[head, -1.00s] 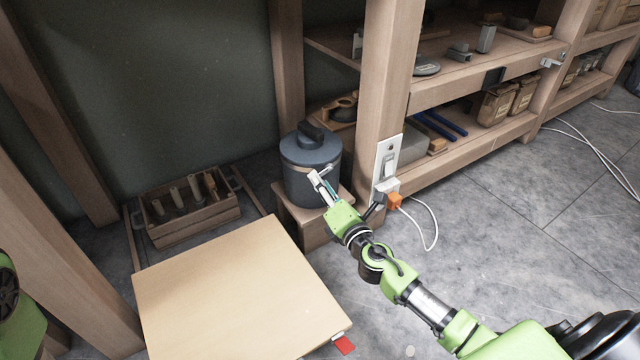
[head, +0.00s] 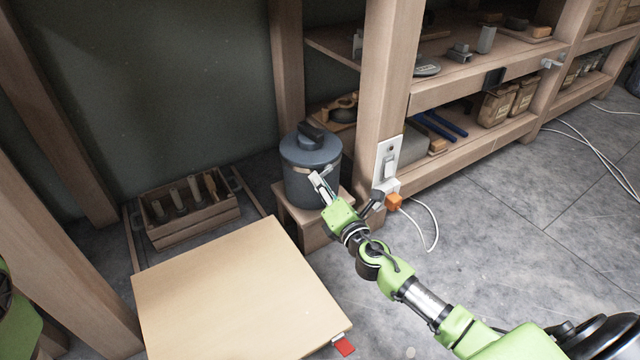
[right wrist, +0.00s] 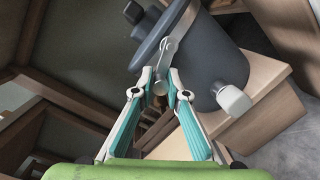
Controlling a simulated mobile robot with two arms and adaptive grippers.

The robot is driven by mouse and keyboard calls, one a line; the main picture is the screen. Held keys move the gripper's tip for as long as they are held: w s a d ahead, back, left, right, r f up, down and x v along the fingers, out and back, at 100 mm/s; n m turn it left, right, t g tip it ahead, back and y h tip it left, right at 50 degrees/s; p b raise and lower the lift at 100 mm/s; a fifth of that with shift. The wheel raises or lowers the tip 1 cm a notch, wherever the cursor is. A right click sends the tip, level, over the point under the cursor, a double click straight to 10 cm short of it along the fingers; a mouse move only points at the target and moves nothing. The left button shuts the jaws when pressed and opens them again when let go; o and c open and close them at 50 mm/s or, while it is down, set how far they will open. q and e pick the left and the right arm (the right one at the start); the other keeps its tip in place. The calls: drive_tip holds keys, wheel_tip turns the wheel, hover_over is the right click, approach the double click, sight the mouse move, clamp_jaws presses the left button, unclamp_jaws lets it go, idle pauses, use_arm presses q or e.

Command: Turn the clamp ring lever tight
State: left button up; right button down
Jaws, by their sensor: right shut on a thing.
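A dark grey drum (head: 298,185) with a lid and black lid handle (head: 311,131) stands upright on a small wooden stand. A light metal clamp ring (right wrist: 183,24) runs around the drum just below the lid, and its lever (right wrist: 163,59) shows in the right wrist view. My right gripper (head: 318,179) is at the drum's front right side. In the right wrist view its fingertips (right wrist: 158,82) are closed on the lever, partly hiding it. My left gripper is not in view.
The wooden stand (head: 304,232) sits beside a wooden post (head: 382,95) with a switch plate and an orange plug (head: 394,202). A pale board (head: 235,290) lies in front. A wooden crate (head: 190,225) is at left. Shelves stand at right; the floor at right is mostly clear.

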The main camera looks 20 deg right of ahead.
drive_tip(key=shift+r, duration=0.3)
idle(0.6)
drive_tip(key=c, duration=2)
unclamp_jaws()
drive_tip(key=shift+r, duration=0.1)
drive_tip(key=shift+f, duration=0.2)
drive_tip(key=shift+s, duration=0.1)
drive_tip(key=s, duration=1.1)
drive_tip(key=shift+s, duration=0.4)
